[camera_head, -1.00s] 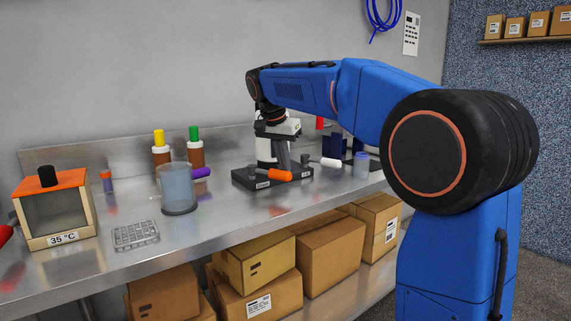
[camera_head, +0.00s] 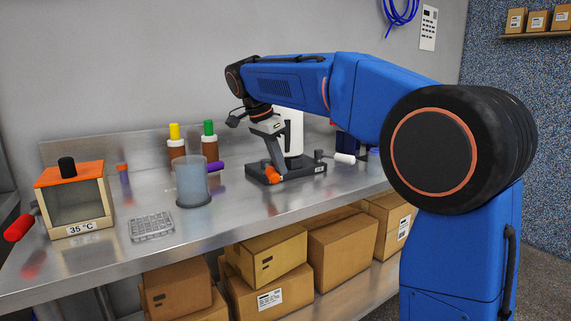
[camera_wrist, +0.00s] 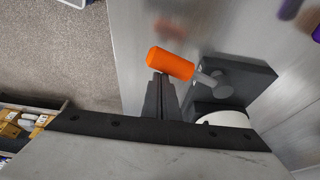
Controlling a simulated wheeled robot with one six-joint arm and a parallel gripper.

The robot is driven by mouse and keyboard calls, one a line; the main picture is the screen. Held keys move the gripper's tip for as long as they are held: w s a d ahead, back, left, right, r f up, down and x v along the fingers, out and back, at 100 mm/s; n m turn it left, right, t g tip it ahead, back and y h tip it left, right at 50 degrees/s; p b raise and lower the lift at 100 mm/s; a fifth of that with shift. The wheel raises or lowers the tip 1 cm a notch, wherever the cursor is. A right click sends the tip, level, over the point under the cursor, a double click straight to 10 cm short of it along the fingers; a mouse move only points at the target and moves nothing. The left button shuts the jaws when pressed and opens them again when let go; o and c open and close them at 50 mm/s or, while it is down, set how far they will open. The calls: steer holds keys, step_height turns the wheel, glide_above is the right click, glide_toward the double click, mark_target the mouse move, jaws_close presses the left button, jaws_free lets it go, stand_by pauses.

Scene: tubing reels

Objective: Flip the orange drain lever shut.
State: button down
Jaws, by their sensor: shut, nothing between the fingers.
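The orange drain lever (camera_head: 273,175) sits at the front of a black base block (camera_head: 302,170) with a white column (camera_head: 291,132) on it. In the wrist view the orange grip (camera_wrist: 170,63) joins a grey stem and pivot on the block (camera_wrist: 244,83), and reaches out past the block's edge. My gripper (camera_head: 275,163) is shut and empty, pointing down right at the lever. In the wrist view its dark fingers (camera_wrist: 157,78) lie against or just beside the orange grip; contact is not certain. My gripper hides part of the lever's stem in the head view.
A white-handled lever (camera_head: 344,158) is on the block's right. Left on the steel bench (camera_head: 235,205) stand a clear beaker (camera_head: 191,184), two capped bottles, a purple-handled item (camera_head: 216,167), a well plate (camera_head: 152,226) and an orange-topped oven (camera_head: 75,206). The bench front is clear.

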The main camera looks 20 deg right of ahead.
steer(key=shift+a, duration=0.5)
stand_by(0.3)
steer(key=shift+d+r, duration=0.1)
steer(key=shift+d, duration=0.4)
step_height(320, 180, up, 10)
stand_by(0.4)
steer(key=shift+a+r, duration=0.1)
